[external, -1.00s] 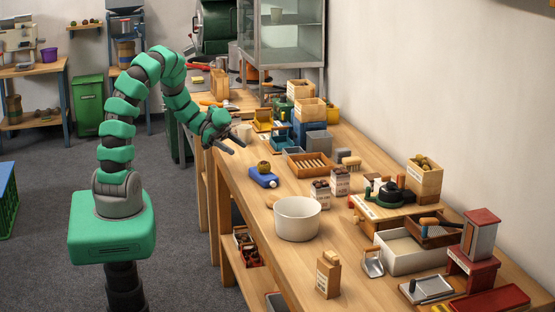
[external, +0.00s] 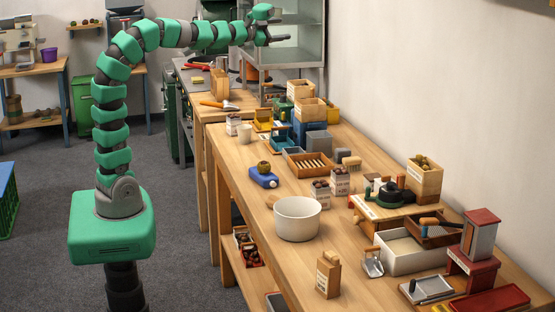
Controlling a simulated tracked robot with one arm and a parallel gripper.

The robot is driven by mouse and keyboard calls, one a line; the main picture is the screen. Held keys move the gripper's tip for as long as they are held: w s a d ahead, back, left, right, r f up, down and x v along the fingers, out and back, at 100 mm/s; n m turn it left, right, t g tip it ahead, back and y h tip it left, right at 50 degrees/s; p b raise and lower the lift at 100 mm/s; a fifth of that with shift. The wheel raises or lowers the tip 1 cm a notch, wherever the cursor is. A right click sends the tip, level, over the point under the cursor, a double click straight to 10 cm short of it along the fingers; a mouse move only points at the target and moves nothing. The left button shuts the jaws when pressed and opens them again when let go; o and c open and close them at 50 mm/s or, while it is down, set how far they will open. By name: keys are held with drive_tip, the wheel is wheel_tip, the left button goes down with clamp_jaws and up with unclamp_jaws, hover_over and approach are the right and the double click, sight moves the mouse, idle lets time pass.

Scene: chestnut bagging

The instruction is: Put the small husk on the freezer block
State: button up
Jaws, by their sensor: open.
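A blue block (external: 263,180), which looks like the freezer block, lies on the wooden bench left of centre. A small round brownish-green thing (external: 264,166), which looks like the small husk, sits on top of it. My gripper (external: 262,40) is raised at the back, well above and behind the block, in front of the glass cabinet. It is open and looks empty; its fingers are small and dark here. Nothing hides the block or the husk.
A white pot (external: 297,220) stands in front of the block. A wooden slatted tray (external: 308,164) and labelled cartons (external: 340,182) stand to its right. The glass cabinet (external: 290,45) is close to my gripper. The bench's left edge is near the block.

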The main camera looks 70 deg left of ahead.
drive_tip(key=s+d+r+n, duration=0.5)
drive_tip(key=s+d+r, duration=0.3)
drive_tip(key=r, duration=0.2)
drive_tip(key=s+d+g+h, duration=0.2)
drive_tip(key=s+d+h, duration=0.2)
drive_tip(key=s+d, duration=0.3)
drive_tip(key=d+r, duration=0.1)
drive_tip(key=d, duration=0.2)
drive_tip(key=shift+s+d, duration=0.25)
drive_tip(key=shift+d, duration=0.15)
